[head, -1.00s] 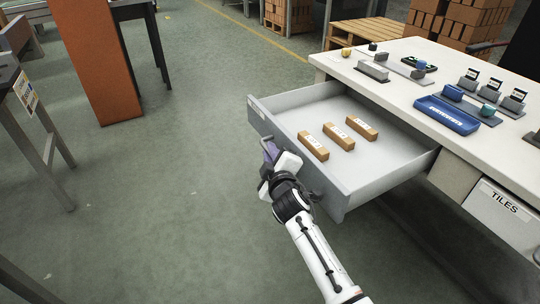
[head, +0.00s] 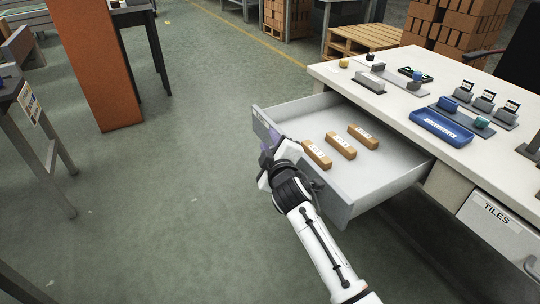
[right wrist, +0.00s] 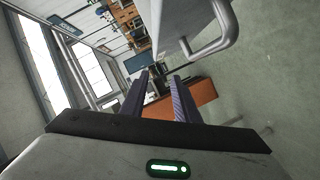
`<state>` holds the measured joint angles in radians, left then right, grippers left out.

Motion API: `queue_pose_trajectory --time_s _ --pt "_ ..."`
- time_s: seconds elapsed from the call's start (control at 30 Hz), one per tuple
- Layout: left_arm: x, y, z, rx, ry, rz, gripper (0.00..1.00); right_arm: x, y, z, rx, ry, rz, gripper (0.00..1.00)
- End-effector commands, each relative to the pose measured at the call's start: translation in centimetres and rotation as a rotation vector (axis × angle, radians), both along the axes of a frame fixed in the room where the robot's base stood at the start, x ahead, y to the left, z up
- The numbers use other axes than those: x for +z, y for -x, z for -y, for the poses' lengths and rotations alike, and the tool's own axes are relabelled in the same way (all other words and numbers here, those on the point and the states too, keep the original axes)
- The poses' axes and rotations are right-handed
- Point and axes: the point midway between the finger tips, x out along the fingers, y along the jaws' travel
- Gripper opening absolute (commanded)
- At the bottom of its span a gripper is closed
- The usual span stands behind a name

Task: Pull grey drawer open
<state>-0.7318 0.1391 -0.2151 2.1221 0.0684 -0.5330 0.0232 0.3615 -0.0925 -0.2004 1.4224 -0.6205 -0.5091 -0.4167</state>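The grey drawer (head: 352,195) stands pulled out from the white workbench, and three tan bricks (head: 340,145) lie inside it. My right gripper (head: 267,134) is at the outer side of the drawer front in the head view and covers part of it. In the right wrist view, its two purple fingers (right wrist: 160,100) are apart with nothing between them. The drawer's bar handle (right wrist: 217,38) is beyond the fingers to the upper right in that view, outside the gap between them. My left gripper is not in view.
The workbench (head: 390,98) carries a blue tray (head: 441,127) and several small parts on grey holders. A drawer labelled TILES (head: 497,222) is at the right. An orange panel (head: 97,65) stands at the upper left. The floor left of the drawer is clear.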

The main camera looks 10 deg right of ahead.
Motion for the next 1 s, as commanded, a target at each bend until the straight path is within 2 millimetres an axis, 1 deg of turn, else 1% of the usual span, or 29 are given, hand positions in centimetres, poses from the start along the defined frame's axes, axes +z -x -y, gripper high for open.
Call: queue_pose_trajectory --time_s 0.03,0.23,0.57,0.67,0.77,0.83,0.97,1.0 --pt "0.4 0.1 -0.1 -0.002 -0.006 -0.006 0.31 1.1 0.1 -0.1 0.001 -0.001 -0.004 0.29" --pt "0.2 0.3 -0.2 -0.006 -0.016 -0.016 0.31 2.4 0.2 0.0 -0.001 -0.001 -0.012 0.29" --pt "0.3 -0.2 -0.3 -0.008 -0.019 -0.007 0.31 2.3 0.2 0.0 -0.001 -0.001 -0.017 0.29" --pt "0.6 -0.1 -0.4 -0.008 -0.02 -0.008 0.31 1.9 0.6 0.0 -0.001 -0.013 -0.026 0.29" --pt "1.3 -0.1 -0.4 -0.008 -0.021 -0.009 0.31 0.3 2.2 0.2 0.0 -0.056 -0.058 0.29" --pt "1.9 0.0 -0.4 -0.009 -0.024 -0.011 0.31 -1.4 4.0 0.4 -0.002 -0.108 -0.094 0.29" --pt "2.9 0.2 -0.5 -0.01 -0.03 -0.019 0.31 -5.0 8.8 0.6 -0.008 -0.234 -0.175 0.29" --pt "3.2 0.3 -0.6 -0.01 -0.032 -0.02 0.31 -6.0 10.4 0.6 -0.012 -0.274 -0.201 0.29"
